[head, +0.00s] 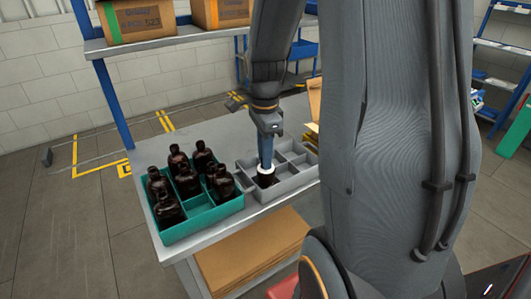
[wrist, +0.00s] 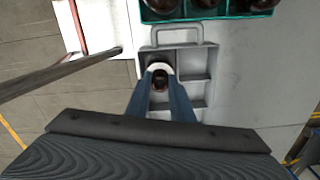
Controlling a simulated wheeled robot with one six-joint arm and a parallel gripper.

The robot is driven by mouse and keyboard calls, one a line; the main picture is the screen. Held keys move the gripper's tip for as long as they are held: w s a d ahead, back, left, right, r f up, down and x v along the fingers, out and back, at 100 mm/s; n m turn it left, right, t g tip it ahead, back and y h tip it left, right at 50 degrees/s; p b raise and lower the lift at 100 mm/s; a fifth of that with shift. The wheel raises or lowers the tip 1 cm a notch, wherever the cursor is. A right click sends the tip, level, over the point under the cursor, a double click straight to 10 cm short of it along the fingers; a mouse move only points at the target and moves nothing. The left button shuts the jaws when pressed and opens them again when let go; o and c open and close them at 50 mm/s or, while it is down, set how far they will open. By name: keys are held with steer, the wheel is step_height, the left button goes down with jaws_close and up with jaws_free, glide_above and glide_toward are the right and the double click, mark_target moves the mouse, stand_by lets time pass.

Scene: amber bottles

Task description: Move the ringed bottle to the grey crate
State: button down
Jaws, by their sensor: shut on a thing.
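The ringed bottle (head: 267,180) is dark, with a white ring (head: 266,170) around its upper part. It is at the left front part of the grey crate (head: 294,186), a divided box on the table. My gripper (head: 266,163) points down from above and is shut on the bottle near its neck. In the wrist view the blue fingers of my gripper (wrist: 160,88) flank the dark bottle top, with the white ring (wrist: 160,67) beyond. The bottle lies over the left column of the grey crate (wrist: 213,65). Whether its base touches the crate floor is hidden.
A teal crate (head: 207,229) with several dark bottles and an empty compartment stands left of the grey crate. Its edge shows atop the wrist view (wrist: 225,15). The grey crate's other visible compartments are empty. A shelf (head: 150,43) with cardboard boxes stands behind.

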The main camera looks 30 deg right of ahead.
steer(key=shift+f, duration=0.1)
stand_by(0.6)
steer(key=shift+f, duration=0.35)
steer(key=shift+f+b, duration=0.7)
steer(key=shift+f, duration=0.35)
steer(key=c, duration=1.5)
jaws_free()
steer(key=shift+o, duration=0.2)
steer(key=shift+r, duration=0.15)
step_height(320, 180, up, 8)
steer(key=shift+f+b, duration=0.2)
steer(key=shift+b, duration=0.4)
